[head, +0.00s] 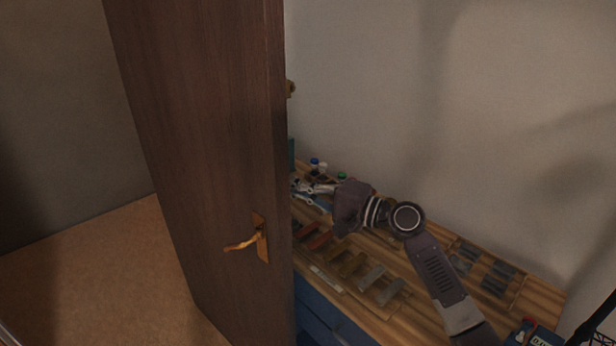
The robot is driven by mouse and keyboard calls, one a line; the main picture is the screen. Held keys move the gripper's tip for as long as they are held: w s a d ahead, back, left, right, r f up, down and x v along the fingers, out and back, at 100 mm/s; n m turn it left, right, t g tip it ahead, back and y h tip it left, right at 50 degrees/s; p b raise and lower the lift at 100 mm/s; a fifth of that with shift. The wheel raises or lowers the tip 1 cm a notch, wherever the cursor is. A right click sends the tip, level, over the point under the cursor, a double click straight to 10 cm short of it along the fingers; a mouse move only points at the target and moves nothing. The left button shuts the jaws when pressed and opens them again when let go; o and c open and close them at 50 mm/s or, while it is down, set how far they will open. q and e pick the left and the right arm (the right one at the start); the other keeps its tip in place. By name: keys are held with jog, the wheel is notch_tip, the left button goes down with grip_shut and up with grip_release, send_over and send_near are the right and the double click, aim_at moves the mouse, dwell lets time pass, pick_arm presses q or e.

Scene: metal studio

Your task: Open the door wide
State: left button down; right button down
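A dark brown wooden door (205,130) stands ajar in the head view, its free edge towards the right. A brass lever handle (245,242) is on its near face, with nothing holding it. My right arm comes in from the lower right, over the workbench. Its gripper (308,190) points left, close to the door's free edge in the picture, on the far side of the door. Its fingers look spread and empty, though they are small and blend with the things behind. Whether it touches the door cannot be told. My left gripper is out of view.
A wooden workbench (410,322) with blue drawers (318,318) stands right of the door. It carries several bars and blocks (350,264) and small bottles (318,166). A pale wall (490,120) rises behind it. The tan floor (90,270) left of the door looks clear.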

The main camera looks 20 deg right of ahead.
jog(key=shift+s+a+r, duration=0.15)
jog(key=shift+s+a, duration=0.25)
jog(key=shift+a, duration=0.1)
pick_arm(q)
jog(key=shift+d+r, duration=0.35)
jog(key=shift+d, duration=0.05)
pick_arm(e)
jog(key=shift+w, duration=0.1)
jog(key=shift+f, duration=0.2)
